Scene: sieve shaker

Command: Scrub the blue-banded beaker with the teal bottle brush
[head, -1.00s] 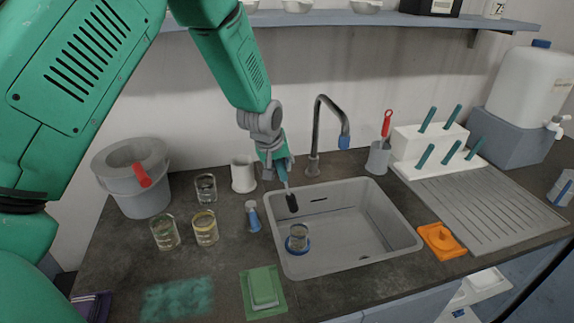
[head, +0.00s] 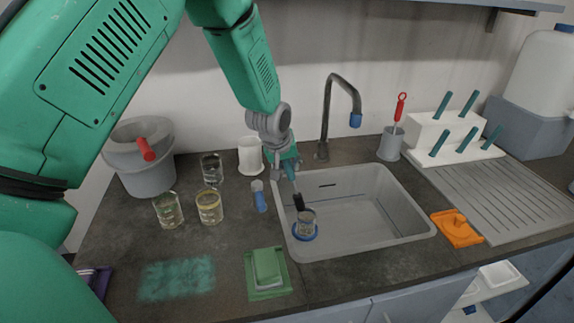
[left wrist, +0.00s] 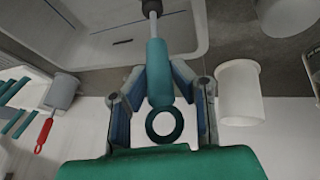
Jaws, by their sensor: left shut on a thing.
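The blue-banded beaker (head: 305,225) stands upright in the left part of the sink, with a blue ring around its base. My left gripper (head: 286,167) is shut on the teal bottle brush, whose teal handle and end ring (left wrist: 159,85) show between the fingers in the left wrist view. The brush's dark bristle head (head: 299,202) points down, just above and a little left of the beaker's mouth. Whether it touches the rim I cannot tell. My right gripper is in neither view.
The sink (head: 385,205) has a tall faucet (head: 326,120) behind it. An orange cloth (head: 457,229) lies right.

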